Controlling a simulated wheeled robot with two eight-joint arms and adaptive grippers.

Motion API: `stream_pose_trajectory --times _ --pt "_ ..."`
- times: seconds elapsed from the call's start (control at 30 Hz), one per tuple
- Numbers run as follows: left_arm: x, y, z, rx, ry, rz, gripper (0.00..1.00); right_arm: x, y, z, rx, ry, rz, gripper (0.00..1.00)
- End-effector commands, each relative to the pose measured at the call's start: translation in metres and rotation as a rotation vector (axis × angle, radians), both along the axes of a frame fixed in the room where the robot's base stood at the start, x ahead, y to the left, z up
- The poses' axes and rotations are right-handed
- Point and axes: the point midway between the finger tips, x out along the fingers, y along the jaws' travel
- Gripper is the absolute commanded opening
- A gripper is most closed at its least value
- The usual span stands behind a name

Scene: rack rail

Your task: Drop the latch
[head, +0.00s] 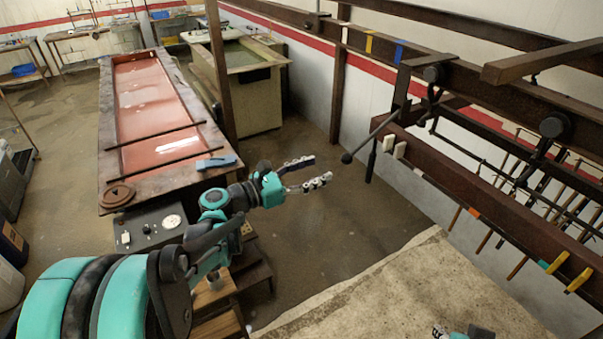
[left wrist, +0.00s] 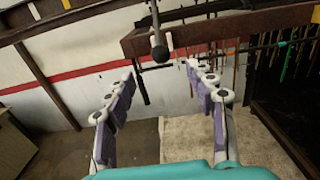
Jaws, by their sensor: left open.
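A dark lever with a black ball knob (head: 346,158), which looks like the latch handle, sticks out from the end of the rack rail (head: 480,190). In the left wrist view the knob (left wrist: 159,53) hangs beyond and between the fingertips. My left gripper (head: 320,170) is open and empty, its fingers pointing at the knob with a small gap left. The purple-padded fingers (left wrist: 160,75) stand wide apart in the left wrist view. Only a small part of my right gripper (head: 442,331) shows at the bottom edge, so its jaws cannot be read.
Several hooks and rods hang along the rail at right, with dark beams (head: 460,75) above. A long table with a red basin (head: 150,105) and a control box (head: 150,228) stand at left. A pale slab (head: 400,290) lies below. The space around the knob is clear.

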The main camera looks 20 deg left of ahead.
Motion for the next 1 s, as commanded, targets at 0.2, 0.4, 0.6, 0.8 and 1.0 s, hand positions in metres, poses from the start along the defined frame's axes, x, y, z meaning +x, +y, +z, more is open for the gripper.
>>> stream_pose_trajectory --times 0.2,0.4,0.6,0.8,1.0 --pt "0.030 -0.025 0.000 0.001 0.000 -0.004 0.55 0.000 0.000 0.001 0.000 0.000 0.000 0.40" --pt "0.055 -0.044 -0.001 0.002 0.000 -0.003 0.55 0.000 0.000 -0.006 0.000 0.000 0.000 0.40" --pt "0.073 -0.057 -0.001 0.002 0.000 -0.001 0.55 0.000 0.000 -0.009 0.000 0.000 0.000 0.40" --pt "0.080 -0.062 0.000 0.002 0.000 0.000 0.55 0.000 0.000 -0.010 0.000 0.000 0.000 0.40" --pt "0.080 -0.063 0.000 0.002 0.000 0.000 0.55 0.000 0.000 -0.010 0.000 0.000 0.000 0.40"
